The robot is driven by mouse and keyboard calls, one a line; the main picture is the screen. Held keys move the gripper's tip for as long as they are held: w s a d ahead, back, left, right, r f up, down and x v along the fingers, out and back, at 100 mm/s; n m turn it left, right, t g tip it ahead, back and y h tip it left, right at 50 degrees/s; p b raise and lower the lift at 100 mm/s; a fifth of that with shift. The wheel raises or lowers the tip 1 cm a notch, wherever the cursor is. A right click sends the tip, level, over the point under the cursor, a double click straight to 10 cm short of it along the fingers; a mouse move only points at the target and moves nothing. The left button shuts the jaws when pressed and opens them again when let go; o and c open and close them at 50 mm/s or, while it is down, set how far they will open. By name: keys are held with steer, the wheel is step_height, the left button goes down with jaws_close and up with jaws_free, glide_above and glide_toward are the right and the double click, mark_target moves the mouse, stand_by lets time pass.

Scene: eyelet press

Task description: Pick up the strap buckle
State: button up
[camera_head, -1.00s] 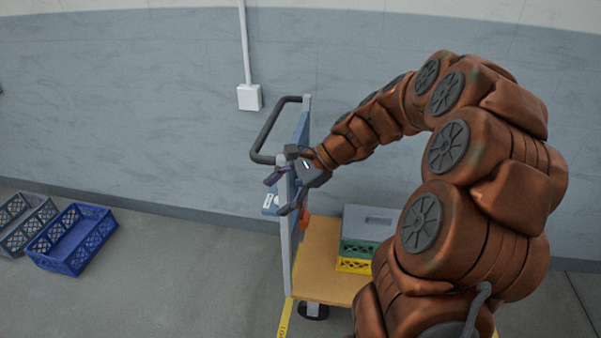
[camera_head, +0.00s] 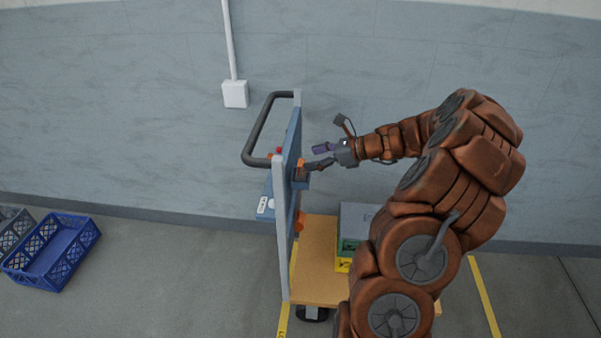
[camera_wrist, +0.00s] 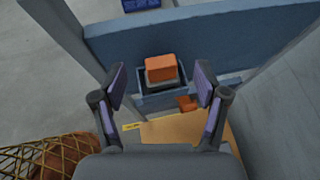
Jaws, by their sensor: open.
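An orange block (camera_wrist: 161,68), which looks like the strap buckle, sits on a small grey holder at the blue panel (camera_wrist: 190,45) of the cart. In the head view the orange piece (camera_head: 301,164) shows in part at the panel's right face, close to my fingertips. My gripper (camera_head: 318,156) is open and empty, to the right of the panel and pointing left at it. In the wrist view my two fingers (camera_wrist: 160,82) stand apart, one on each side of the orange block, which lies beyond them. I cannot tell the exact gap.
A second orange part (camera_head: 300,221) is lower on the panel. The cart's wooden deck (camera_head: 318,262) carries a stack of grey, green and yellow crates (camera_head: 355,220). A black handle (camera_head: 255,130) juts left of the panel. A blue crate (camera_head: 55,250) stands on the floor, left.

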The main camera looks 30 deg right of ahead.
mark_target(301, 162)
steer(key=x, duration=0.5)
steer(key=shift+s+d+f+p, duration=0.1)
steer(key=shift+f+p, duration=0.2)
steer(key=shift+f, duration=0.05)
steer(key=c, duration=1.3)
